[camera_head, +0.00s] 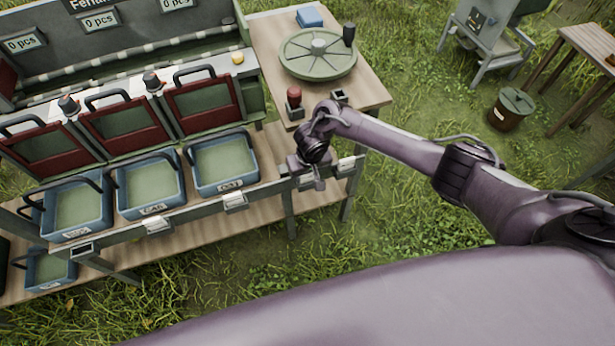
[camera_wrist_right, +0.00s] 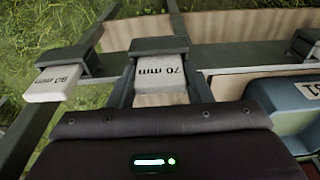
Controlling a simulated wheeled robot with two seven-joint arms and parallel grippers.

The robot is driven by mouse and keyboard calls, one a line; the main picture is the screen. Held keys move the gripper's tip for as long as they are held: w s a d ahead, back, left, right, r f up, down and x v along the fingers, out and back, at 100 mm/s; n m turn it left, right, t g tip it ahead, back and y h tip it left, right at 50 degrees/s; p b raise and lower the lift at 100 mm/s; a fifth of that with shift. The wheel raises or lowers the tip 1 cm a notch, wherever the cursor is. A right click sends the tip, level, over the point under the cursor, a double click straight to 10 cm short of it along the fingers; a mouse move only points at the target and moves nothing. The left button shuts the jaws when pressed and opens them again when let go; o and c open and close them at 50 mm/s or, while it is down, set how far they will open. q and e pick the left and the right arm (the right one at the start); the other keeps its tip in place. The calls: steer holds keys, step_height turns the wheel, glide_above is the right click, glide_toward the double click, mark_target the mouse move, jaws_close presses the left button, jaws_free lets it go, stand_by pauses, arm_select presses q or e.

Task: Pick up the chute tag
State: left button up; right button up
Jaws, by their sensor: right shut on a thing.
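The white chute tag marked "70 mm" (camera_wrist_right: 160,72) sits at a dark holder (camera_wrist_right: 160,45) on the front rail, its text upside down in the right wrist view. My right gripper (camera_wrist_right: 160,88) is shut on this tag, with a finger on each side of it. In the head view my right gripper (camera_head: 318,183) points down at the rail by the bench's right part, and it largely hides the tag there. A second white tag (camera_wrist_right: 57,84) hangs from its own holder to the left in the wrist view. My left gripper is not in view.
Other tags (camera_head: 235,201) hang along the rail. Blue crates (camera_head: 222,192) stand behind it, below red gates (camera_head: 203,105). A round turntable (camera_head: 318,55) and a red button (camera_head: 294,96) are on the wooden tabletop (camera_head: 270,30). Grass lies in front.

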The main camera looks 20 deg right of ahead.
steer(key=shift+c, duration=0.8)
steer(key=shift+r, duration=0.65)
step_height(320, 180, up, 26)
steer(key=p, duration=1.8)
steer(key=shift+f, duration=0.15)
steer(key=shift+s+f, duration=0.1)
